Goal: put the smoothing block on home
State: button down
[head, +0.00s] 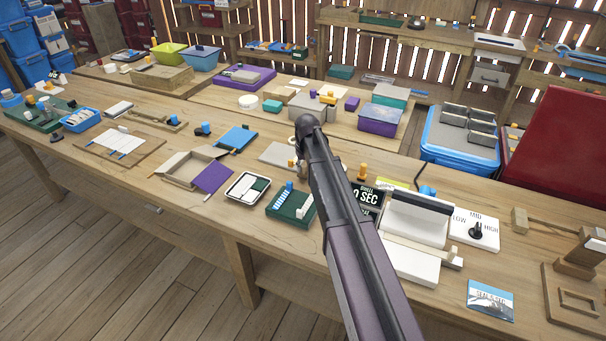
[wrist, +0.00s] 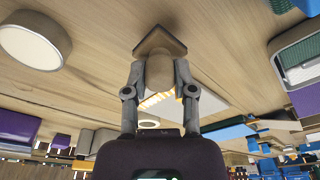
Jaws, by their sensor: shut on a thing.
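I cannot tell whether the base touches the table. In the head view my dark arm reaches over the middle of the bench and hides most of the gripper and the block. No place is clearly marked as home; a pale grey board (head: 280,155) with orange pieces lies close to the gripper.
A white round disc (head: 248,101) lies farther back. A white machine (head: 414,222) and dial box (head: 474,230) stand right.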

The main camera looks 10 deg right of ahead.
aim_at(306, 176)
jog(key=shift+f+b, duration=0.5)
jog(key=shift+f, duration=0.3)
jog(key=shift+f, duration=0.2)
jog(key=shift+c, duration=2.2)
grip_release()
jog(key=shift+r, duration=0.1)
jog(key=shift+r, duration=0.15)
notch_tip(306, 176, up, 12)
jog(key=s+p, duration=0.1)
jog(key=p, duration=1.1)
jog(key=shift+s+d, duration=0.15)
jog(key=shift+s, duration=0.25)
jog(key=s+m+g, duration=0.1)
jog(key=s, duration=2.6)
jog(key=shift+s+a+f+m+g, duration=0.2)
jog(key=shift+s+a+m+g, duration=0.1)
jog(key=shift+m+g, duration=0.1)
